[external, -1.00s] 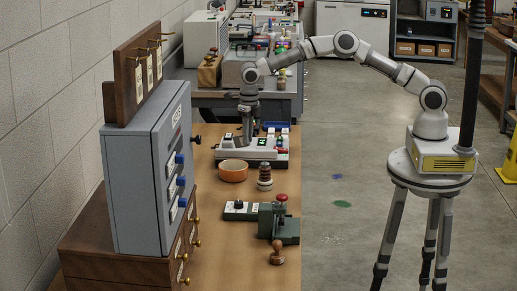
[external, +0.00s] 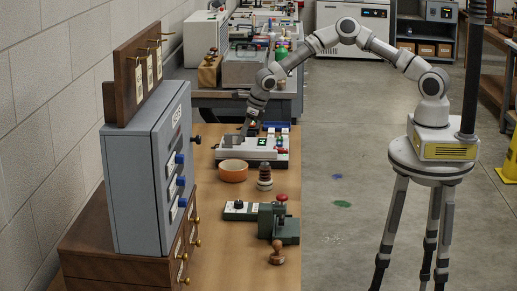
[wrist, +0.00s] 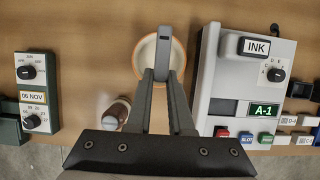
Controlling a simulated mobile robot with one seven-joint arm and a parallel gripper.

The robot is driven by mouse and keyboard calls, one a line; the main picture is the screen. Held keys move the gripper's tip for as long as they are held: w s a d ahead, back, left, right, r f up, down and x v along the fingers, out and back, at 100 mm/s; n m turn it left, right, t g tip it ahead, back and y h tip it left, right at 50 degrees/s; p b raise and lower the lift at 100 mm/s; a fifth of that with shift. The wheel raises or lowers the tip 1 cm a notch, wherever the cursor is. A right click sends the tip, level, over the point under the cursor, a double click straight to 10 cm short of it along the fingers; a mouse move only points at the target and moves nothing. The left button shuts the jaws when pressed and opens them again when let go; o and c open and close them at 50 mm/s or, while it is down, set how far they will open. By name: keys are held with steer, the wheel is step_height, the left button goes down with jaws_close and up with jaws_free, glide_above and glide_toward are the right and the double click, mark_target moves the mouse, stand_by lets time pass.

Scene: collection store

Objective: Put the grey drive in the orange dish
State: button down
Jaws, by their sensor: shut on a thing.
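The grey drive (wrist: 165,48) is a small flat grey piece with a dark slot, held between the fingertips of my gripper (wrist: 162,76). In the wrist view it overlaps the orange dish (wrist: 138,58), a round dish with a pale inside; their separation in height is unclear. In the external view the orange dish (external: 233,177) stands on the bench, and my gripper (external: 244,132) is tilted above and behind it, by the white-grey device. The drive is too small to make out in the external view.
The white-grey ink device (external: 276,157) with a lit display stands behind and right of the dish. A dark ringed stamp stack (external: 265,177) is close to the dish's right. A green date stamper (external: 240,211) and wooden-handled stamp (external: 277,254) are nearer. A grey cabinet (external: 140,180) stands left.

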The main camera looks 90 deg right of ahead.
step_height(320, 180, down, 10)
steer(key=b, duration=0.7)
steer(key=shift+b, duration=0.35)
steer(key=c, duration=0.7)
jaws_free()
steer(key=shift+c, duration=0.2)
step_height(320, 180, up, 7)
steer(key=p, duration=0.5)
steer(key=shift+p, duration=0.4)
